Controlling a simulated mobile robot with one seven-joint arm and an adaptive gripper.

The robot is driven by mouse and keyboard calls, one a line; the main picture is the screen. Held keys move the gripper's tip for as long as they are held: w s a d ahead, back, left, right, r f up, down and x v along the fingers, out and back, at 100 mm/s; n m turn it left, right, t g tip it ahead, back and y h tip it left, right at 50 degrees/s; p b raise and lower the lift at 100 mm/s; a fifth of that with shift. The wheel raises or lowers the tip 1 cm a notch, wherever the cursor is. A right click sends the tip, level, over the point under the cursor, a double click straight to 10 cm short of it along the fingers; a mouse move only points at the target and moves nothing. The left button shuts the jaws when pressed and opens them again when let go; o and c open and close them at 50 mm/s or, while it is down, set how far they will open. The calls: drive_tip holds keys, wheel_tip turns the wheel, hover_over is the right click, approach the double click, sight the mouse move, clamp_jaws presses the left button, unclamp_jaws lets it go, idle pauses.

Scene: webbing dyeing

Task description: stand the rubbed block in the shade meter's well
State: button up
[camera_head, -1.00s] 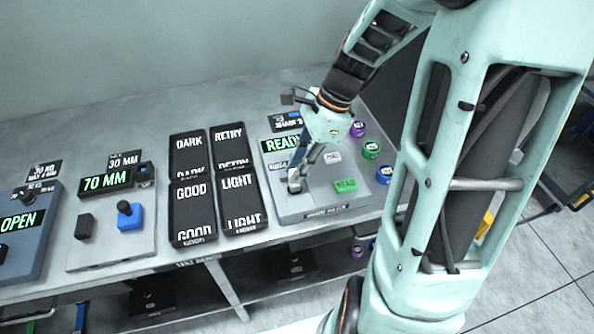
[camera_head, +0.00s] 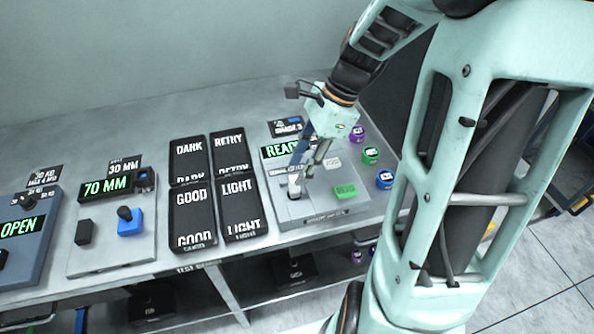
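The shade meter (camera_head: 323,204) is the grey panel with a lit READY display (camera_head: 280,149) and a green READ button (camera_head: 345,191). Its well (camera_head: 294,194) is a dark opening at the panel's left front. A small pale block (camera_head: 294,182) stands roughly upright at the well; its lower end is hidden in the dark opening. My gripper (camera_head: 303,171) is over the well from above, its fingers apart. One finger is close to the block's top; I cannot tell whether they touch.
Four black trays marked DARK, RETRY, GOOD (camera_head: 193,217) and LIGHT (camera_head: 241,210) lie left of the meter. The 70 MM panel (camera_head: 112,230) with a blue block (camera_head: 130,223) is farther left. Purple, green and blue round pots (camera_head: 371,155) line the right edge.

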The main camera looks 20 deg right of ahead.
drive_tip(key=v, duration=0.9)
drive_tip(key=shift+r, duration=0.2)
